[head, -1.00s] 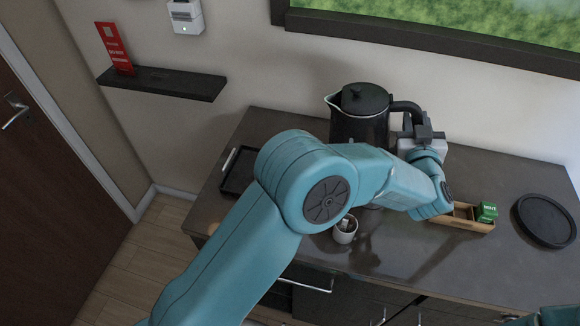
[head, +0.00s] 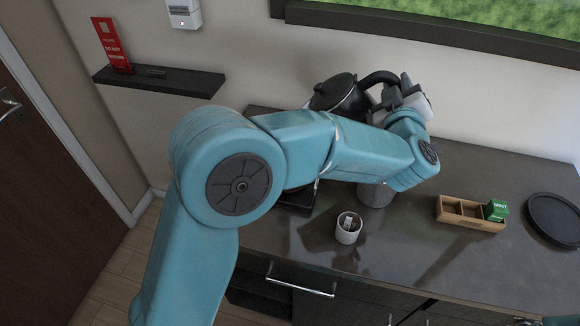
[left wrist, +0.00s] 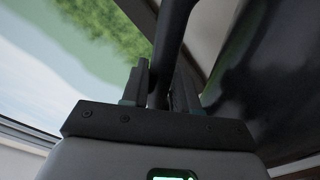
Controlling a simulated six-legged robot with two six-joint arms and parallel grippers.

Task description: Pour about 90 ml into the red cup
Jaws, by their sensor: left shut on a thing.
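The black kettle (head: 345,97) is tilted toward the left in the head view, with its lid on. My left gripper (head: 390,97) is shut on its handle (head: 375,77). In the left wrist view, my left gripper's fingers (left wrist: 160,90) close around the dark handle (left wrist: 172,45), and the kettle's glossy body (left wrist: 270,75) is at right. My left arm hides the kettle's lower part and its spout. No red cup shows; the area behind my arm is hidden. Only a sliver of my right arm shows at the bottom right, without a clear gripper.
A white cup (head: 348,236) with small packets stands near the counter's (head: 440,265) front. A grey round object (head: 375,194) is partly hidden by my arm. A wooden box (head: 468,220) with a green packet (head: 497,209) and a round black tray (head: 553,218) are at right.

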